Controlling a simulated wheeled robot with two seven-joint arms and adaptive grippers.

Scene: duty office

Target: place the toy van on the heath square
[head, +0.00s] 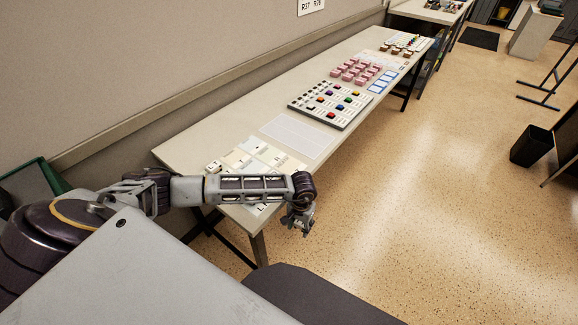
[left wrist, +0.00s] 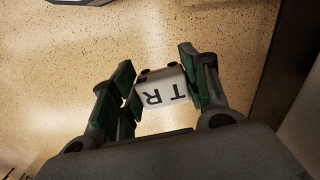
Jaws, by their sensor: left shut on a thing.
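My left gripper (head: 301,226) hangs past the near front edge of the long table, over the floor. In the left wrist view, its green-padded fingers (left wrist: 158,98) are shut on a small white thing with the dark letters T and R, seen upside down. Two dark round parts like wheels show at its far edge, so it looks like the toy van (left wrist: 160,90). In the head view I cannot make out the van at the gripper. I cannot tell which surface is the heath square. My right gripper is not in view.
The long table (head: 205,135) runs along the wall. It bears pale lettered tiles (head: 262,152) near my arm, a blank pale sheet (head: 297,135), a board with coloured pieces (head: 345,120), pink blocks (head: 357,70) and blue-edged cards (head: 382,82). Speckled floor (head: 420,210) lies open to the right.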

